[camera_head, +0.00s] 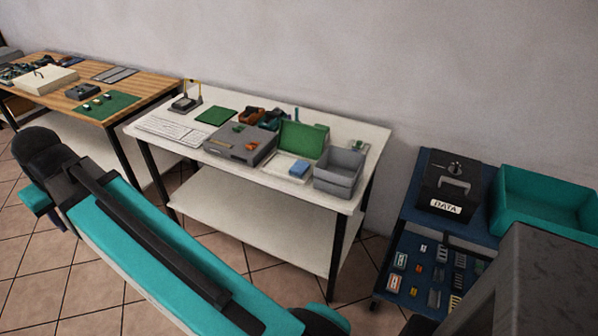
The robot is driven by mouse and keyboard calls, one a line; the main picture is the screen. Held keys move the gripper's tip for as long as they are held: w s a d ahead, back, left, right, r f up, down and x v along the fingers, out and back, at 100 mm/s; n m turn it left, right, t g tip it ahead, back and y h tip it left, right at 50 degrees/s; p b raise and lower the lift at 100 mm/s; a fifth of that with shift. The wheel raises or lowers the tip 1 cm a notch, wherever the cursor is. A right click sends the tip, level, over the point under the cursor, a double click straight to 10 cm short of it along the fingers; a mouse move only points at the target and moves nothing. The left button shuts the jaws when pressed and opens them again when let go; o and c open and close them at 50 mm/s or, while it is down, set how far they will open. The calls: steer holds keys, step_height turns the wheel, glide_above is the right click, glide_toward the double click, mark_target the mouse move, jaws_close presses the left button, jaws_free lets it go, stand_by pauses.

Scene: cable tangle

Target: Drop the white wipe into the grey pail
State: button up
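I cannot pick out a white wipe in the head view. No round grey pail shows clearly. The nearest match is an open grey bin (341,167) at the front right corner of the white table, with what looks like a second grey bin stacked under it. My arm's teal link crosses the lower left of the view and hides part of the floor. My gripper is not in view.
The white table (222,152) holds a keyboard (170,129), a grey box (240,146), an upright green panel (304,139) and a blue block (299,169). A wooden table (143,82) stands left. A blue cart with a black DATA box (447,185) and teal bin (545,203) stands right.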

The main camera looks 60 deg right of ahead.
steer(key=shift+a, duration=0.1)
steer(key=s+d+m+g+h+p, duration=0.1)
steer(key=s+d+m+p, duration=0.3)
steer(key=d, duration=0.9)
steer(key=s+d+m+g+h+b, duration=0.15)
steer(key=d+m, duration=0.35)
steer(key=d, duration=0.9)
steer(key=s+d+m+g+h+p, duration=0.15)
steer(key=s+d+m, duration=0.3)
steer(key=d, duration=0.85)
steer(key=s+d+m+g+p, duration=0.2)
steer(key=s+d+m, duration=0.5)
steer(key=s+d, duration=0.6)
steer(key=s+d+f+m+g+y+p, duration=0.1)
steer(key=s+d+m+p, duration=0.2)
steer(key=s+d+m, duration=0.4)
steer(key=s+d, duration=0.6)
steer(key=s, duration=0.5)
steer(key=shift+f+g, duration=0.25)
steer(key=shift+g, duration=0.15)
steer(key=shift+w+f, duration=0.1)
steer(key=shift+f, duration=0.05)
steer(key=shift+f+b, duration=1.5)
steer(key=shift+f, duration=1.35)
